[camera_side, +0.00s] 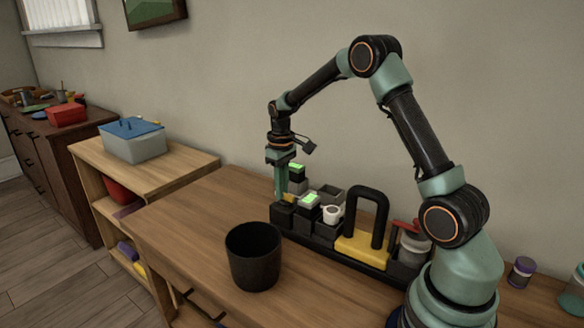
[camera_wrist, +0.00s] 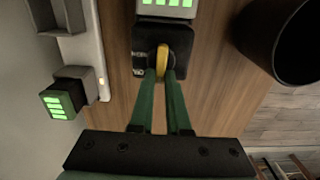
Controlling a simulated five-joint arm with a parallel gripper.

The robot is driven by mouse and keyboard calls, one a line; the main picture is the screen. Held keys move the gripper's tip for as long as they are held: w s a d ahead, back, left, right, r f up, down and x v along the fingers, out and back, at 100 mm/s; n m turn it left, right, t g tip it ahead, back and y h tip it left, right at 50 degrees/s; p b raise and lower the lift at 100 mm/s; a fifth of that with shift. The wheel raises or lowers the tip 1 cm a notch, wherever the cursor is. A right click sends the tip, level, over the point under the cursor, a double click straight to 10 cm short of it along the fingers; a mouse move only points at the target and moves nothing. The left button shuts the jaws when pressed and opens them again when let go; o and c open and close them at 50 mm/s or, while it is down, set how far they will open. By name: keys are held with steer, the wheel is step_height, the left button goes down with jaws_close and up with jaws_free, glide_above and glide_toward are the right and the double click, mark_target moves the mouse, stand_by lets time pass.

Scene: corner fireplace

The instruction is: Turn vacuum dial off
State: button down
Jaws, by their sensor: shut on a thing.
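In the wrist view the vacuum dial (camera_wrist: 162,59) is a yellow knob on a black block (camera_wrist: 144,38) with white lettering, partly covered by my fingers. My gripper (camera_wrist: 163,73) has its two green fingertips shut on the yellow knob, one on each side. The knob's grip ridge points roughly along my fingers, between the pieces of lettering. I cannot tell which setting it marks. In the side view my gripper (camera_side: 282,194) points down at the left end of the black equipment row, with a bit of the yellow knob (camera_side: 289,199) beside the fingers.
A black bin (camera_side: 253,256) stands on the wooden bench in front of the row. The bench's left part is clear.

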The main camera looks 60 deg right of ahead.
stand_by(0.3)
steer(key=c, duration=0.9)
jaws_free()
step_height(320, 180, up, 12)
steer(key=shift+r, duration=0.1)
